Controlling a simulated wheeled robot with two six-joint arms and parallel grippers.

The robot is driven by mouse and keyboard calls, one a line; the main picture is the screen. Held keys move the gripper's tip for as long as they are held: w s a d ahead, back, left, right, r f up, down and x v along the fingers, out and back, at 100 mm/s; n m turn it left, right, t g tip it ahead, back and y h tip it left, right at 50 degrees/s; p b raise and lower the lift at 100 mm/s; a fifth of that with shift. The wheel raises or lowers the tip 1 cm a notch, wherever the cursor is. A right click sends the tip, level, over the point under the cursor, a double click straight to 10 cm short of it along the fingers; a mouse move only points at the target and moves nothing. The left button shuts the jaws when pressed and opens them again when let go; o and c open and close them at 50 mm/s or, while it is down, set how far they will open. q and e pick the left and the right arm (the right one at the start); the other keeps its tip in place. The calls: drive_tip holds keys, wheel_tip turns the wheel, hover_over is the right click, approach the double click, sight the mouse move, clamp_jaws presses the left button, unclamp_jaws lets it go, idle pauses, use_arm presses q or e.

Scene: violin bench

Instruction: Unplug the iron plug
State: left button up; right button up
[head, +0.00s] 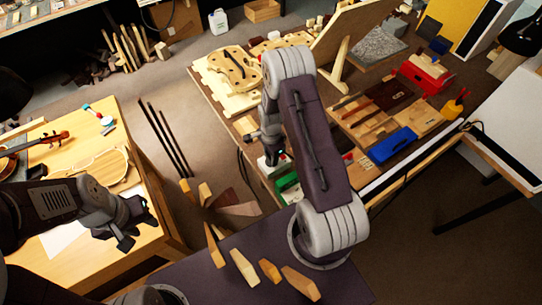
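I cannot make out the iron plug for certain in the head view. A small white object (270,169) lies at the bench edge just under my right gripper (270,152). It may be a socket or a plug, but the gripper and arm cover part of it. My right gripper points down over it, and its fingers are too small and dark to tell if they are open or shut. My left gripper (137,226) is over the front right edge of the left wooden table (140,262), with its fingers apart and nothing visible between them.
The workbench holds a violin body (234,68), a blue box (392,145), a red box (426,75) and an orange bottle (455,104). A green box (289,187) sits near my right arm. Wood pieces (244,267) lie in front.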

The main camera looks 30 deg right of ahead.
drive_tip(key=o, duration=0.5)
clamp_jaws()
drive_tip(key=shift+r+p, duration=0.55)
drive_tip(key=shift+r, duration=0.1)
drive_tip(key=shift+r+p, duration=0.75)
drive_tip(key=shift+r, duration=0.15)
drive_tip(key=shift+r, duration=0.1)
wheel_tip(320, 180, up, 7)
drive_tip(key=p, duration=0.6)
